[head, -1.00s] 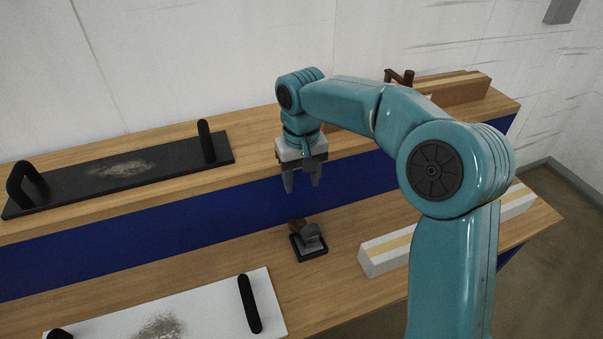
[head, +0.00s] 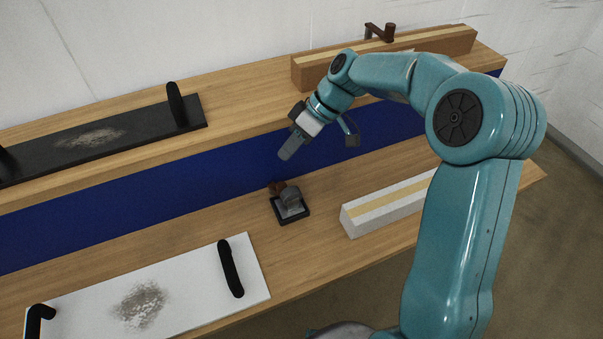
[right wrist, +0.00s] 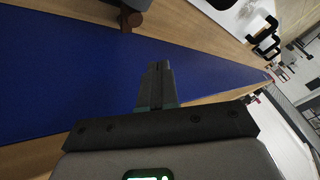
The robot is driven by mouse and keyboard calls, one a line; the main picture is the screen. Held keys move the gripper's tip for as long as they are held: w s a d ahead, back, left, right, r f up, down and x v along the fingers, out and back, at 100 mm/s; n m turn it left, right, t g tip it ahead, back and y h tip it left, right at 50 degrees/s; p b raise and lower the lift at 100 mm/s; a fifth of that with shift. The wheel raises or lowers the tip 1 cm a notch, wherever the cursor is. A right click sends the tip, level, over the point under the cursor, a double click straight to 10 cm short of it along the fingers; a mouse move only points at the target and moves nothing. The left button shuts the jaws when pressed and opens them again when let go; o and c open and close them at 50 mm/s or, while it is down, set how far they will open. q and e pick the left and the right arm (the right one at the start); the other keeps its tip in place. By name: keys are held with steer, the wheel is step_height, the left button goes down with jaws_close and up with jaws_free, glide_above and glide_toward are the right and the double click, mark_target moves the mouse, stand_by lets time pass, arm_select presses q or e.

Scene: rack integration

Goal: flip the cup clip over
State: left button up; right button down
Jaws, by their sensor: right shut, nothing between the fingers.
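The likely cup clip is a small grey and brown piece (head: 290,199) on a black square base on the front wooden strip in the head view. In the right wrist view its dark base and a brown part (right wrist: 130,14) show at the top edge, partly cut off. My right gripper (head: 284,155) is tilted above and behind it, over the blue strip, apart from it. Its fingers (right wrist: 158,67) are together and empty in the right wrist view. My left gripper is not in view.
A white board with black handles (head: 190,289) lies front left. A black board with handles (head: 110,146) lies on the back shelf. A white block with a tan stripe (head: 385,210) is right of the piece. A long wooden block (head: 440,47) stands back right.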

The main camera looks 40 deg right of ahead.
steer(key=s+d+f+m+t, duration=0.1)
steer(key=s+d+f+m, duration=0.2)
steer(key=d, duration=0.4)
steer(key=shift+n, duration=0.3)
steer(key=x, duration=1)
steer(key=shift+w+a+r+b, duration=0.1)
steer(key=shift+r+b, duration=0.05)
steer(key=shift+b, duration=0.15)
steer(key=shift+a+f+b, duration=0.15)
steer(key=shift+f+b, duration=0.1)
steer(key=shift+b, duration=0.55)
steer(key=shift+s+r, duration=0.1)
steer(key=shift+s, duration=0.15)
steer(key=shift+r, duration=0.15)
